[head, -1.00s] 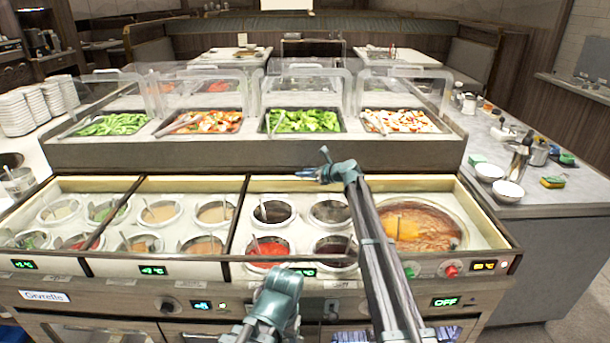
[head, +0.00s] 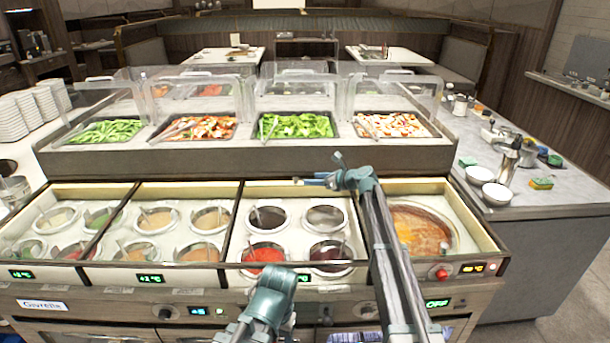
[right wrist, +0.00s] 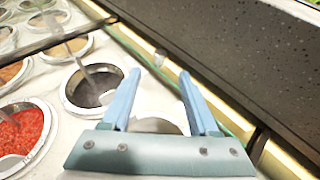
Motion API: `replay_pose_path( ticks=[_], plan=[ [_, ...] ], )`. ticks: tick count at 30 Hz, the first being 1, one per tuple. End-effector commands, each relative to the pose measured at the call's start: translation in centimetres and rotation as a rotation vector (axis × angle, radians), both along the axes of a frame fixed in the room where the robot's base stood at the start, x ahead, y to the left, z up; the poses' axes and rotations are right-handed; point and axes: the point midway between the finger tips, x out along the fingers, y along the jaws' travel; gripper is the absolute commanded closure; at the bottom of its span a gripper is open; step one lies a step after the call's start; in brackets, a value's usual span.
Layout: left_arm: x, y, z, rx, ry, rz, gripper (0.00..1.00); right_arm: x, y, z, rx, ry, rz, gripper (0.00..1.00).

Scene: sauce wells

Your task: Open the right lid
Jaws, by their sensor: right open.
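The sauce counter (head: 238,225) has framed sections with round wells. The wells show clearly, and I cannot make out a separate right lid over them; any clear cover is too faint to tell. My right gripper (head: 308,182) is at the back edge of the counter, above the section with dark and red sauces, its fingers pointing left. In the right wrist view its two blue fingers (right wrist: 158,73) are apart with nothing held between them. A dark sauce well (right wrist: 92,88) lies left of the fingers. My left arm shows low in the head view, but its fingers do not.
A red soup well (head: 420,232) lies right of my right forearm. Behind the counter stands a grey ledge (head: 240,156) with salad trays under clear guards. White bowls (head: 496,193) and a sponge (head: 541,184) sit on the right side counter.

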Motion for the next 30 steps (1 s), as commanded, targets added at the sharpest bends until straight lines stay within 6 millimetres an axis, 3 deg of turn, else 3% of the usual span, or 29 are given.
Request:
replay_pose_path(
  ticks=[3,9,23,30],
  plan=[
    [0.0,0.0,1.1,0.0,0.0,0.0,0.31,-1.7,-1.5,1.1,0.0,0.0,-0.001,0.4],
    [0.0,0.0,1.7,0.0,0.0,0.0,0.31,-2.9,-2.9,1.8,0.001,0.001,0.0,0.4],
    [0.0,0.0,2.0,0.0,0.0,0.0,0.31,-3.1,-3.2,2.0,0.0,0.0,0.0,0.4],
    [0.0,0.0,6.1,0.0,0.0,0.0,0.31,-3.1,-3.2,6.2,0.0,0.0,0.0,0.4]
  ],
)
